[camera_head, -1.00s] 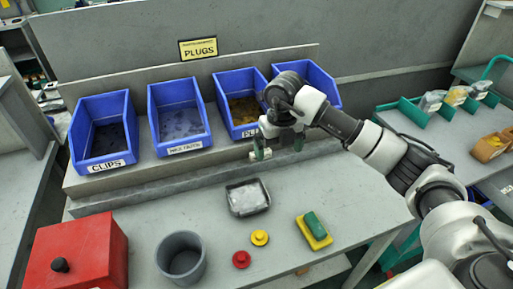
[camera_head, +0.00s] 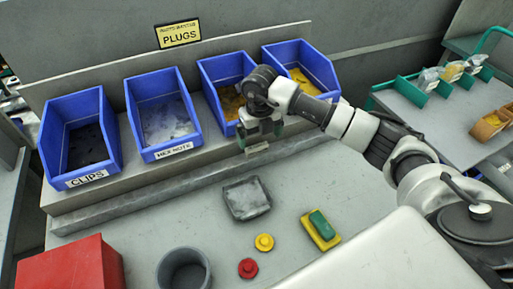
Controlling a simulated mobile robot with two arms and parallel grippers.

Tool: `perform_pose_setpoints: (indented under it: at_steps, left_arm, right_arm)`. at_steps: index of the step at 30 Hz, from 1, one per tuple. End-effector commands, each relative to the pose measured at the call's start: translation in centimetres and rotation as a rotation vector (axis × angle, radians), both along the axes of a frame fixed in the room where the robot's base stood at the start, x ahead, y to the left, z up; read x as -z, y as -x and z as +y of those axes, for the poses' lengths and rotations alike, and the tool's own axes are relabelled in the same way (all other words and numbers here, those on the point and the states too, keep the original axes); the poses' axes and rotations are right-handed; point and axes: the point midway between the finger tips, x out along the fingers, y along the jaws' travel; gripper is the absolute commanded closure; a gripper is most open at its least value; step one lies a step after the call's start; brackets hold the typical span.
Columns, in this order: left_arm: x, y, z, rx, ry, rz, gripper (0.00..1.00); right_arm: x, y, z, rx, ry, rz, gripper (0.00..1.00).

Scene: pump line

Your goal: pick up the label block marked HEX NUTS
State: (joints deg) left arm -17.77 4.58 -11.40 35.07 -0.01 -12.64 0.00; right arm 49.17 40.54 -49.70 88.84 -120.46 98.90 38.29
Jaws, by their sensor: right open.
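The label block marked HEX NUTS (camera_head: 174,150) is a small white plate with dark letters. It sits at the front of the second blue bin (camera_head: 160,110) from the left, which holds grey parts. My right gripper (camera_head: 259,141) is open, to the right of that label, in front of the third blue bin (camera_head: 215,75). Its fingers point down and hide part of that bin's front. A small pale plate shows just under the fingers; I cannot tell whether they touch it. My left gripper is not in view.
The bin marked CLIPS (camera_head: 82,140) stands at the left and a fourth bin (camera_head: 305,60) at the right. On the table are a grey tray (camera_head: 247,199), yellow and red knobs, a yellow-green block (camera_head: 321,229), a grey cup (camera_head: 184,268) and a red box (camera_head: 75,265).

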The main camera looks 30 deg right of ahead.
Motion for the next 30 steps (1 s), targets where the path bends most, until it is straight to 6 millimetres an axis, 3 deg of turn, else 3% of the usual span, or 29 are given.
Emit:
perform_pose_setpoints:
  at_steps: [9,19,28,30]
  left_arm:
    - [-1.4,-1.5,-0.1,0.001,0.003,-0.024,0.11]
    - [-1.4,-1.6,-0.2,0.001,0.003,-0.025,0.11]
    - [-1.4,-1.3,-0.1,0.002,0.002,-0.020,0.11]
    - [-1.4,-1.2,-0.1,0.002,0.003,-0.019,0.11]
  right_arm:
    - [4.3,-0.2,0.5,0.000,-0.001,0.003,0.00]
    - [5.0,-0.2,0.5,-0.001,0.000,0.001,0.02]
    - [4.9,-0.2,0.4,-0.001,0.000,0.001,0.47]
    - [4.9,-0.2,0.5,0.000,0.000,0.001,0.49]
